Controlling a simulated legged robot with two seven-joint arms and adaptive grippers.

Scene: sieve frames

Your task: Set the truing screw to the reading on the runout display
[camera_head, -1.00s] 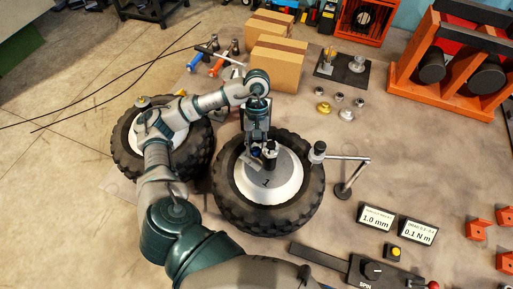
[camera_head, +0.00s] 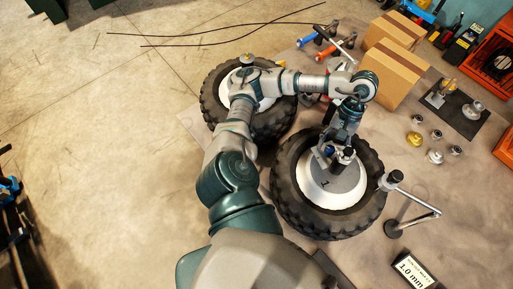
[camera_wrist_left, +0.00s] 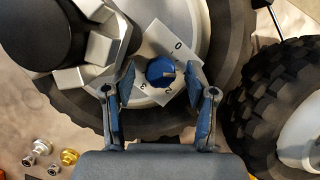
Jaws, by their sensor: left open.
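The truing screw is a blue knob (camera_wrist_left: 160,72) on a white dial plate (camera_wrist_left: 180,47), with the digits 0, 2 and 6 showing in the left wrist view. The knob has a pale mark on its right side; its exact setting is hard to read. My left gripper (camera_wrist_left: 159,88) is open, with one finger on each side of the knob; contact is unclear. In the head view my left gripper (camera_head: 334,152) is over the hub of the nearer wheel (camera_head: 285,205). The runout display (camera_head: 412,270) reads 1.0 mm at the lower right, partly cut off.
Cardboard boxes (camera_head: 385,75) and small metal parts (camera_head: 435,156) lie farther back. A dark clamp crowds the gripper's left in the wrist view.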

